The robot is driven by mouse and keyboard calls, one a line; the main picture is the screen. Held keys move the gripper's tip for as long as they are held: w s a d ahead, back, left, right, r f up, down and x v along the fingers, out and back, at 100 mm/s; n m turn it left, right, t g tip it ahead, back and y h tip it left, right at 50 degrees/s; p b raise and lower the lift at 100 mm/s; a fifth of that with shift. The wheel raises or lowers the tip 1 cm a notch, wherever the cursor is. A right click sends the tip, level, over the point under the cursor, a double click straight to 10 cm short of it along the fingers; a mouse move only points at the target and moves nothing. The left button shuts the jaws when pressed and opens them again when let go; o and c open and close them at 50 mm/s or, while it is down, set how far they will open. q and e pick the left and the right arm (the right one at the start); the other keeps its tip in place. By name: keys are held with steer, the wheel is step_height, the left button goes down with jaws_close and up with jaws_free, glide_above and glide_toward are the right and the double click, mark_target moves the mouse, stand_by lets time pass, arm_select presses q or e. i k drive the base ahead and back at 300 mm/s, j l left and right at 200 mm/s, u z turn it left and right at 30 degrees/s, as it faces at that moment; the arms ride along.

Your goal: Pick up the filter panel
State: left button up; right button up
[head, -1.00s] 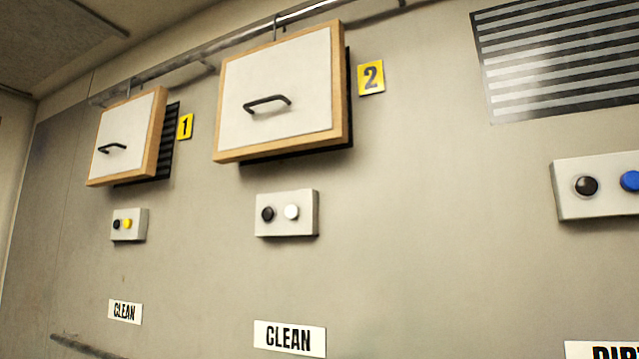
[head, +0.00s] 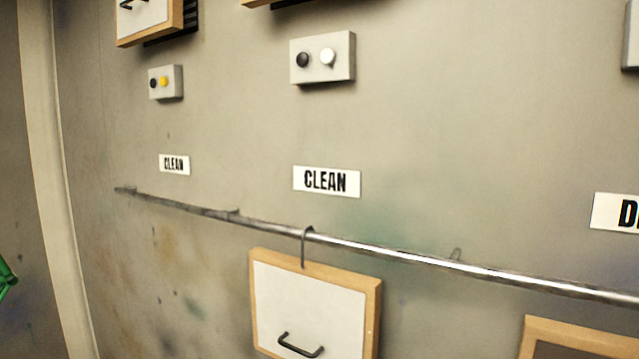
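A filter panel (head: 310,300) with a white face, wooden frame and black handle hangs by a hook from the lower metal rail, below a CLEAN label (head: 326,181). Its bottom edge is cut off. Another white panel (head: 143,20) with a wooden frame shows at the top left, partly out of view. The lower edge of a third wooden frame (head: 262,3) just shows at the top. At the bottom right is the corner of another wooden-framed panel (head: 560,333), with a dark inside edge. Neither of my grippers is in view.
The metal rail (head: 400,252) runs across the wall, with small hooks or brackets. Button boxes (head: 322,58) and (head: 165,82) sit above the labels. A green object (head: 6,277) shows at the left edge.

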mark_target(302, 309)
steer(key=i+j+z, duration=0.1)
steer(key=j, duration=0.25)
steer(key=i+j+z, duration=0.1)
steer(key=i+j, duration=0.2)
steer(key=i+j+z, duration=0.1)
steer(key=j, duration=0.3)
steer(key=i, duration=0.1)
